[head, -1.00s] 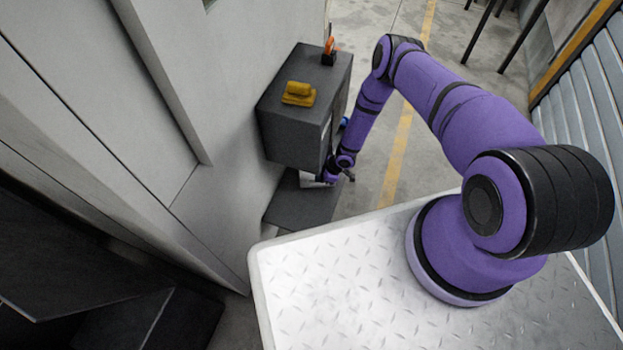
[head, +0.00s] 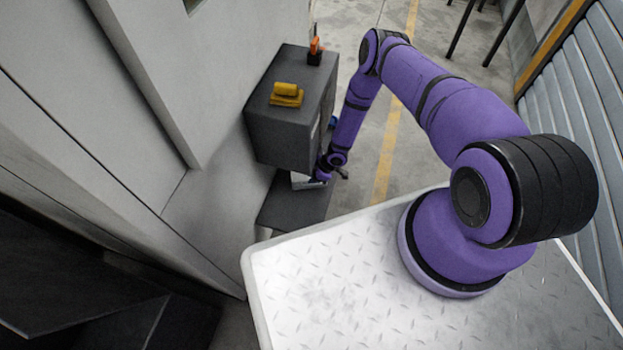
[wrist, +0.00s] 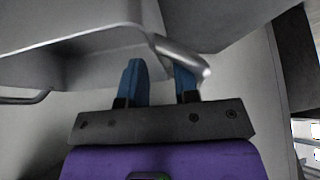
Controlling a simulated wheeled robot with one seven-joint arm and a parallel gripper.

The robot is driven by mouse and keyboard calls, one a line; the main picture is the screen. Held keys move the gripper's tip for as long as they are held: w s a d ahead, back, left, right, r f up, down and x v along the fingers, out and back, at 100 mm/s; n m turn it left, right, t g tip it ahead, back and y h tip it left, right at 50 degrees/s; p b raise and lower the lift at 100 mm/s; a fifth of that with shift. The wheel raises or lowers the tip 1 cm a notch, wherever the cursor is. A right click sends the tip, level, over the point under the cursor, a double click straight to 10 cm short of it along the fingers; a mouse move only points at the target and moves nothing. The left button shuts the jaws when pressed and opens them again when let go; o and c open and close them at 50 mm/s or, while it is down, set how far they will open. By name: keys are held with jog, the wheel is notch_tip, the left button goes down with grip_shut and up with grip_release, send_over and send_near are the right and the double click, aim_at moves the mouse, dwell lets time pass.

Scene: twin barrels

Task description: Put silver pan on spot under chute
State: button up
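The silver pan (wrist: 75,25) fills the upper left of the wrist view; only part of its underside or side shows. Its bar handle (wrist: 182,52) crosses in front of one fingertip of my gripper (wrist: 158,80). The two blue fingers stand apart, with no object clearly between them; whether they touch the handle is hidden. In the head view a pale sliver of the pan (head: 302,182) shows under the dark box, beside my gripper (head: 340,174). The box (head: 285,135) appears to be the chute housing, but no chute opening or spot shows clearly.
A dark grey shelf (head: 292,205) lies below the box. A yellow object (head: 286,95) and an orange-and-black object (head: 315,50) sit on the box top. A pale wall (head: 215,190) stands close on the left. Open floor (head: 405,160) lies to the right.

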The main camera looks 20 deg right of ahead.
jog(key=v, duration=1.1)
jog(key=shift+w, duration=0.1)
dwell(1.2)
